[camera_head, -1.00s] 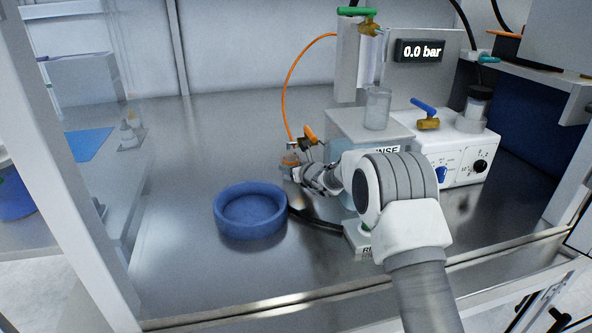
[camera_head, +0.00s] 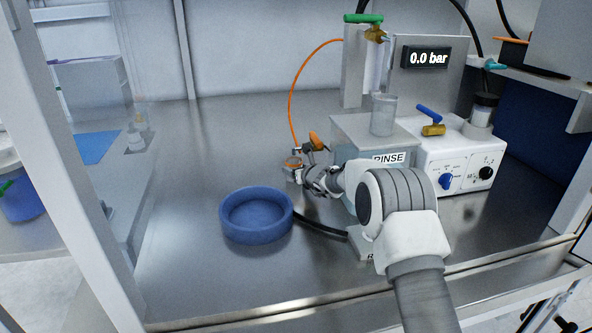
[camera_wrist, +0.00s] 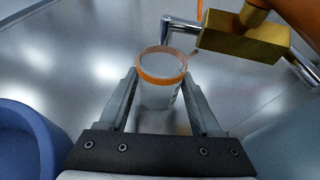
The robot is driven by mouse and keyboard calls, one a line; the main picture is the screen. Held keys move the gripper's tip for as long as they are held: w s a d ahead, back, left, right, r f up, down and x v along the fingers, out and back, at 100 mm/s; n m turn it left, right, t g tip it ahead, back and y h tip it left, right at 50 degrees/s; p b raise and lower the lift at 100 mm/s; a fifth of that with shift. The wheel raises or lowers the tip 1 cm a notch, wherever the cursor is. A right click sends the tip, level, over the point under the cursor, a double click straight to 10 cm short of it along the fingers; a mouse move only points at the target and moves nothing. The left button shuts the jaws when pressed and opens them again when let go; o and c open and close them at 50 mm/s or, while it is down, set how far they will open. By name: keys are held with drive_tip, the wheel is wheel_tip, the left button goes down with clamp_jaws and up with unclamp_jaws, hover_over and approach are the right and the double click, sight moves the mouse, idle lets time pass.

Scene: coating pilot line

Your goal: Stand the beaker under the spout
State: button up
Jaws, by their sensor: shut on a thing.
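The beaker (camera_wrist: 160,92) is a clear cup with an orange rim, upright between the two fingers of my gripper (camera_wrist: 163,103) in the wrist view. My gripper is shut on it. In the head view the beaker's orange rim (camera_head: 293,162) shows small at the end of my arm, beside the rinse tank. The steel spout (camera_wrist: 167,32) comes off a brass valve (camera_wrist: 243,40) and bends down close to the beaker's far rim. I cannot tell whether its tip is over the opening, or whether the beaker touches the bench.
A blue round basin (camera_head: 232,226) stands left of my gripper. The rinse tank (camera_head: 350,129) carries another clear cup (camera_head: 383,116). A white control box (camera_head: 455,153) is to its right. An orange hose (camera_head: 291,95) runs down to the valve. The steel bench (camera_head: 185,190) is clear at left.

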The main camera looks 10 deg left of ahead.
drive_tip(key=shift+f+b, duration=0.35)
drive_tip(key=shift+b, duration=0.3)
drive_tip(key=o, duration=1.3)
drive_tip(key=v, duration=1.7)
drive_tip(key=shift+s+d+r+b, duration=0.1)
drive_tip(key=shift+s+d+b, duration=0.05)
drive_tip(key=shift+b, duration=0.2)
